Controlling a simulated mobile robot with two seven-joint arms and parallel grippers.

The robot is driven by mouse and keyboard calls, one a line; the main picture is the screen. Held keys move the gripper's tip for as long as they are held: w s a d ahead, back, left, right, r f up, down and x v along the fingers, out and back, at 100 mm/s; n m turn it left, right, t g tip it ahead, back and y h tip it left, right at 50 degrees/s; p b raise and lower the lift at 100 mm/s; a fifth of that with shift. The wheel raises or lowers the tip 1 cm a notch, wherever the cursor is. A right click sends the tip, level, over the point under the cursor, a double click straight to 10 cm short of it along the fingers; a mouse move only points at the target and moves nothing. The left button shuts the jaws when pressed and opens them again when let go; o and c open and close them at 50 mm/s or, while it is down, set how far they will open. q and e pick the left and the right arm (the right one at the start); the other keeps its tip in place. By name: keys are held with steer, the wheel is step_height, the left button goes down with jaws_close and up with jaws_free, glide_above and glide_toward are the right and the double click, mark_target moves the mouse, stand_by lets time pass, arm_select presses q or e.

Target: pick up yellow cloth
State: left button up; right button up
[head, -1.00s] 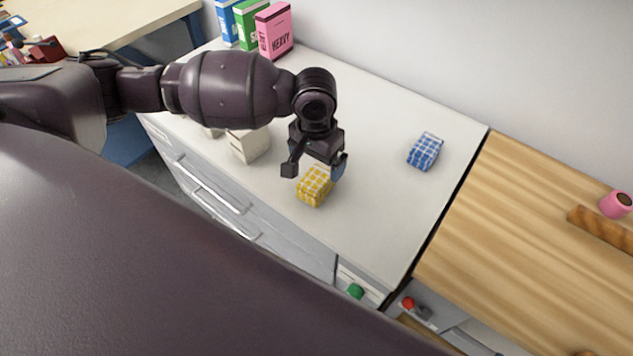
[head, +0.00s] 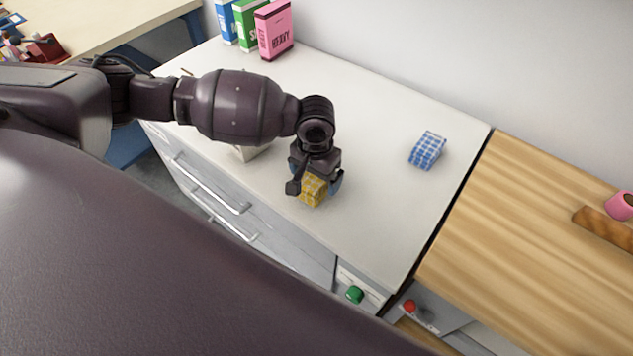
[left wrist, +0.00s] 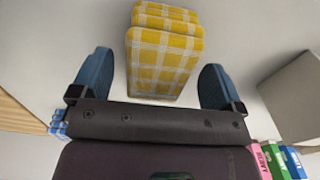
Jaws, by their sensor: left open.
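The yellow cloth (head: 313,190) is a folded yellow-and-white checked bundle on the white counter top. It also shows in the left wrist view (left wrist: 162,55), at top centre. My left gripper (head: 315,188) is open above it, its two fingers on either side of the cloth in the head view. In the left wrist view the blue fingertips of the left gripper (left wrist: 154,80) stand apart, with a gap to the cloth on each side. Part of the cloth is hidden by the gripper in the head view. My right gripper is not in view.
A blue checked cloth (head: 427,150) lies to the right on the counter (head: 380,215). A pale box (head: 250,150) is partly hidden behind my left arm. A pink box (head: 273,30) stands at the back among others. A wooden worktop (head: 520,230) adjoins on the right.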

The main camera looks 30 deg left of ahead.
arm_select(q)
steer(key=shift+f, duration=1.3)
steer(key=c, duration=1)
steer(key=shift+r, duration=0.1)
step_height(320, 180, up, 20)
steer(key=p, duration=0.3)
